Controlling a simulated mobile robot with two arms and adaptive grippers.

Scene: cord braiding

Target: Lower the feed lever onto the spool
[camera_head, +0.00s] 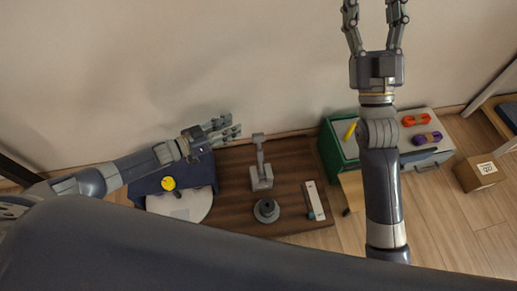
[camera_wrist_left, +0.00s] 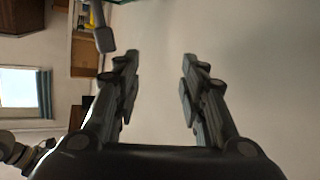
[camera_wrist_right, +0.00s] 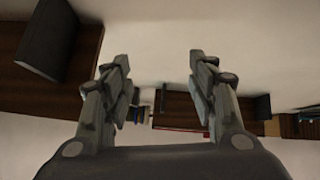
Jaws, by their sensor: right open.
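The grey feed lever (camera_head: 260,148) stands raised, nearly upright, on its square base on the dark wooden table. A dark grey round piece (camera_head: 266,210), apparently the spool, sits on the table in front of the base, apart from the lever. My left gripper (camera_head: 238,131) is just left of the lever's top end, with a small gap. The left wrist view shows its fingers (camera_wrist_left: 159,60) apart with nothing between them. A grey bar with a block end (camera_wrist_left: 105,38), perhaps the lever, shows beyond the left finger. My right gripper (camera_head: 376,8) is open and empty, raised high at the right.
A blue box (camera_head: 205,172) with a white rounded plate (camera_head: 190,207) and a yellow knob (camera_head: 168,183) stands left. A pale strip (camera_head: 314,198) lies right of the spool. A green bin (camera_head: 331,150) and a white-topped unit with orange and purple pieces stand further right.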

